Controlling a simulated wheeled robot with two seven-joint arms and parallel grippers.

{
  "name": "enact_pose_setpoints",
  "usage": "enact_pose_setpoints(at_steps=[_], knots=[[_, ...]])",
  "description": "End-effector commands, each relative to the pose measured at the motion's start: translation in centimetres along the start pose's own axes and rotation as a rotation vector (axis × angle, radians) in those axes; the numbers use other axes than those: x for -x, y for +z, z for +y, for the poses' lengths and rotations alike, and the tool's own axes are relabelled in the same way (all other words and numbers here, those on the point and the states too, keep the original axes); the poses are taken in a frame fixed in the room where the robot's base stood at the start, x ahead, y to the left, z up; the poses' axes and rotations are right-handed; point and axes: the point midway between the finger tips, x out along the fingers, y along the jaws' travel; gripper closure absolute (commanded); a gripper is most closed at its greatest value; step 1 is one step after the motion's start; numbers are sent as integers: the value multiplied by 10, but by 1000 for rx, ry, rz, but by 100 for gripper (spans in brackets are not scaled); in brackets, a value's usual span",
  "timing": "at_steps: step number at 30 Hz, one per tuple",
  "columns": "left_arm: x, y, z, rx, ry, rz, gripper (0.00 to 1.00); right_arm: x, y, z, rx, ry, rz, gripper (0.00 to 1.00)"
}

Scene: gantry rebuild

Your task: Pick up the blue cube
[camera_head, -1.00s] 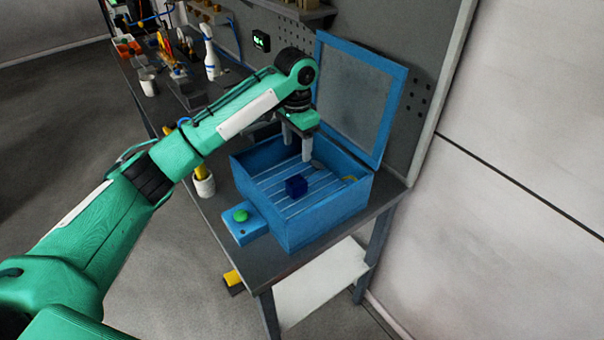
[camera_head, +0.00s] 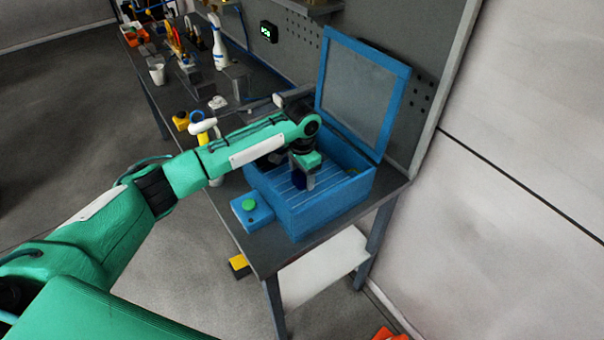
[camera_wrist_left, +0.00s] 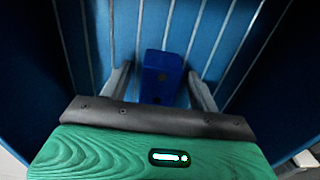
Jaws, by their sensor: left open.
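The dark blue cube (camera_head: 299,183) lies on the slatted floor of the blue open box (camera_head: 330,212), partly hidden by my gripper. It also shows in the left wrist view (camera_wrist_left: 162,72), between the two fingers. My left gripper (camera_head: 304,180) is down inside the box, open, with one finger on each side of the cube. My right gripper is not in view.
The box's lid (camera_head: 362,92) stands open at the back. A blue block with a green button (camera_head: 250,205) sits at the box's front left.

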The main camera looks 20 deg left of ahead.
Motion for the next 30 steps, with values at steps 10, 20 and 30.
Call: enact_pose_setpoints(at_steps=[10, 20, 30], knots=[[-3, 0, 0, 0, 0, 1, 54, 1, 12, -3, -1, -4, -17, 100], [-2, 0, 0, 0, 0, 2, 98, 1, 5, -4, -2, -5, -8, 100], [12, -1, 0, 0, 0, 5, 98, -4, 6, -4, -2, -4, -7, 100]])
